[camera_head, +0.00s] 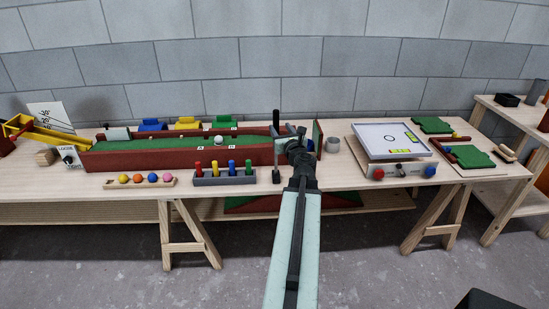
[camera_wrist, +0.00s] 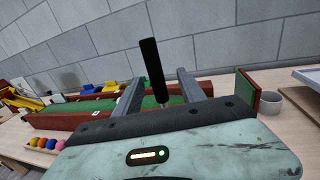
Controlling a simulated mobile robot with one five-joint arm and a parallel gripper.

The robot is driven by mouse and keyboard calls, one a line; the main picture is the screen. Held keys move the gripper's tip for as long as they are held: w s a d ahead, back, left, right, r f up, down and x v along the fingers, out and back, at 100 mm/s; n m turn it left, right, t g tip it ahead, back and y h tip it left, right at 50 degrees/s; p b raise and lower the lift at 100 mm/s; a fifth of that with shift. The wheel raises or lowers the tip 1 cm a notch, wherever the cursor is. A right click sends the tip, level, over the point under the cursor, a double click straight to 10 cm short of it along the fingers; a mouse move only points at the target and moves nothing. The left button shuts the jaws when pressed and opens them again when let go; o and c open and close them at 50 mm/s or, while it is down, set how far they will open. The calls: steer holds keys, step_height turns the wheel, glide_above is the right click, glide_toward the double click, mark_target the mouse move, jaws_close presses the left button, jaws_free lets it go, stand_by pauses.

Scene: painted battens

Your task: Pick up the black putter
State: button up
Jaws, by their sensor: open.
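The black putter stands upright at the front edge of the bench in the head view, its dark grip (camera_head: 276,121) above and a dark lower end at the bench front. In the wrist view its black grip (camera_wrist: 152,72) leans slightly left, with a short bit of thin shaft below it. My gripper (camera_head: 288,132) is open beside the putter. In the wrist view the grip shows in the gap between the two grey fingers of my gripper (camera_wrist: 159,86). I cannot tell whether either finger touches it. The putter's lower part is hidden in the wrist view.
A green-floored, red-walled lane (camera_head: 140,157) lies behind. A rack of coloured pegs (camera_head: 223,180) and a tray of coloured balls (camera_head: 140,183) stand left. A grey cup (camera_head: 333,145) and white-topped box (camera_head: 390,140) stand right. A green upright panel (camera_wrist: 244,92) is right of my fingers.

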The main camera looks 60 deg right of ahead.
mark_target(274, 121)
steer(key=x, duration=0.7)
steer(key=shift+w+a+f, duration=0.1)
steer(key=shift+w+a, duration=0.05)
steer(key=shift+w, duration=0.15)
jaws_close()
